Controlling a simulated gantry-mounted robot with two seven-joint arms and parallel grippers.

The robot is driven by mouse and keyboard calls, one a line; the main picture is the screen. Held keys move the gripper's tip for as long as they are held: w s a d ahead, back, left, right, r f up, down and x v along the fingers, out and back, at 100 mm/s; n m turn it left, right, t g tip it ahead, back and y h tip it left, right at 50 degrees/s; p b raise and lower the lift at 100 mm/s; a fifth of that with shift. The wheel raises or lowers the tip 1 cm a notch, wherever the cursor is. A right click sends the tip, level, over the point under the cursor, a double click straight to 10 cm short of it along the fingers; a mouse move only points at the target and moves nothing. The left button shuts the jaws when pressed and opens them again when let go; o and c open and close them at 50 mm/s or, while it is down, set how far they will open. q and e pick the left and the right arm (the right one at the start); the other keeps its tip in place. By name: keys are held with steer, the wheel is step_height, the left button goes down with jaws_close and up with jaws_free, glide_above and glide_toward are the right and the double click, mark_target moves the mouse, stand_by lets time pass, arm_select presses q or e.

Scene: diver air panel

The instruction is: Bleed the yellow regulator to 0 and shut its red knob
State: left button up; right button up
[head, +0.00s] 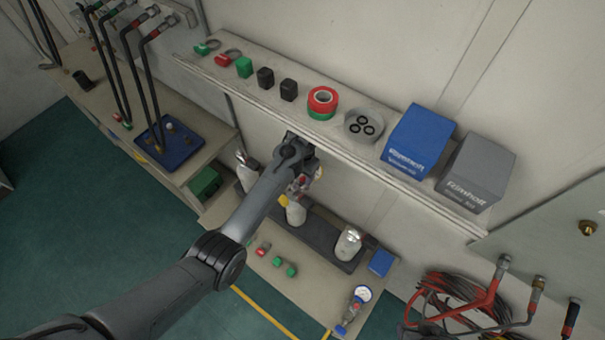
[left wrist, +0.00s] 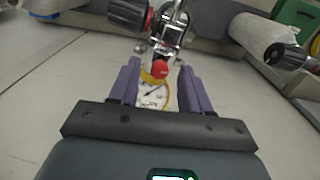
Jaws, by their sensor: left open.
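The yellow regulator (left wrist: 152,80) shows in the left wrist view as a yellow-rimmed gauge with a white face below a chrome valve body. Its red knob (left wrist: 160,69) sits just above the gauge. My left gripper (left wrist: 160,88) is open, with one purple finger on each side of the gauge; I cannot tell whether they touch it. The needle reading is too small to tell. In the head view my left gripper (head: 303,180) is at the middle cylinder (head: 296,213), under the shelf, and hides most of the regulator. My right gripper is not in view.
The shelf (head: 225,77) overhangs my left arm and holds tape rolls, boxes and small caps. Other cylinders stand in the dark rack (head: 325,225) on both sides.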

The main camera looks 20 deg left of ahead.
arm_select(q)
jaws_close()
